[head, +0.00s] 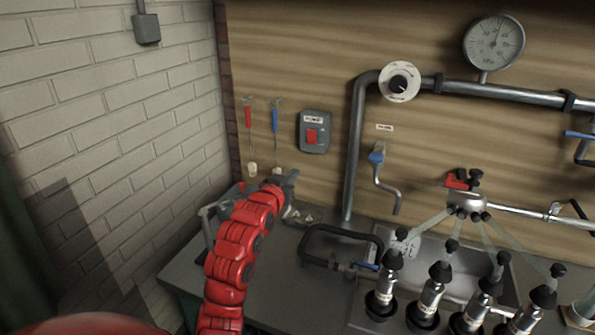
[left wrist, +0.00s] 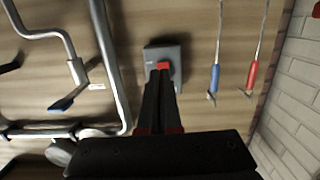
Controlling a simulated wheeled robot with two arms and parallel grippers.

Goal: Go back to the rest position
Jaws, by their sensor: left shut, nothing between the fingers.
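My left arm is red and reaches up from the bottom of the head view. Its gripper (head: 290,178) is in front of the wood-panelled wall, above the back of the grey counter (head: 283,262). In the left wrist view the two dark fingers (left wrist: 161,72) are together, with nothing between them. Their tips overlap the red switch of the grey power box (left wrist: 181,54) in that view; I cannot tell whether they touch it. The same power box (head: 321,143) shows in the head view, up and right of the gripper. My right gripper is not in view.
Red-handled (head: 248,117) and blue-handled (head: 275,121) tools hang on the wall. A pipe (head: 350,160) climbs beside the power box to a dial (head: 399,82) and gauge (head: 493,43). Several black-capped bottles (head: 430,300) stand by the sink (head: 402,247). A brick wall (head: 110,120) bounds the left.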

